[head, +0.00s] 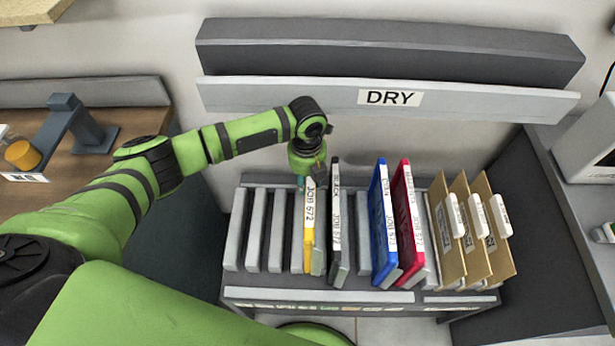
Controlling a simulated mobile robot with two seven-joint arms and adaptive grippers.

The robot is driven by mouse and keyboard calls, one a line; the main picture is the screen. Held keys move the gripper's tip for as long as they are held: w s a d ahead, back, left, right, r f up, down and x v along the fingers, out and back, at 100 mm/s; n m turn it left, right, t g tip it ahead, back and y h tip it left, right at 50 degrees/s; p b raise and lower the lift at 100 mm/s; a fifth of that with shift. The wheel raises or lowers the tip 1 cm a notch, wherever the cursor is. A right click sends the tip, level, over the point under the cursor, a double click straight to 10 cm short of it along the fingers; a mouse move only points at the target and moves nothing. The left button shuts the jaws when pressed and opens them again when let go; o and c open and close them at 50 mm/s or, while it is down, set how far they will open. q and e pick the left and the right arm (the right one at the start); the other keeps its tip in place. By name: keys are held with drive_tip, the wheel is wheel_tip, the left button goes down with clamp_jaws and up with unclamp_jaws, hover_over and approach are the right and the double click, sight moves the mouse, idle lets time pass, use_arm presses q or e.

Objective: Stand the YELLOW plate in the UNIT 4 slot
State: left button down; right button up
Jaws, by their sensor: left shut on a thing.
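The yellow plate (308,238) stands upright in the slotted rack (360,297) below the DRY sign (390,97). Its white edge label reads JOB 572. My left gripper (306,183) reaches down from above and is shut on the far upper part of the yellow plate. The fingers are small and partly hidden by the wrist. No UNIT 4 slot can be made out in this view. My right gripper is not in view.
A black plate (337,215) stands close right of the yellow one. A blue plate (381,225), a red plate (407,225) and several brown boards (455,260) stand further right. Empty slots between grey dividers (256,230) lie left. A shelf (390,48) overhangs behind.

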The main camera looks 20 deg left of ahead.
use_arm(q)
drive_tip(key=shift+s+f+b, duration=0.2)
drive_tip(key=shift+f+b, duration=0.8)
drive_tip(key=shift+f, duration=0.1)
drive_tip(key=shift+w+f+b, duration=0.15)
drive_tip(key=shift+f+b, duration=3.85)
drive_tip(key=shift+f, duration=1.3)
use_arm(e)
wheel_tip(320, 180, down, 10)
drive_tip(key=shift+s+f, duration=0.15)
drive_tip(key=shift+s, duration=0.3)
use_arm(q)
drive_tip(key=shift+f, duration=0.35)
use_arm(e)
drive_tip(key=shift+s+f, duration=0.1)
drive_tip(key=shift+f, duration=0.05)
use_arm(q)
drive_tip(key=c, duration=0.8)
unclamp_jaws()
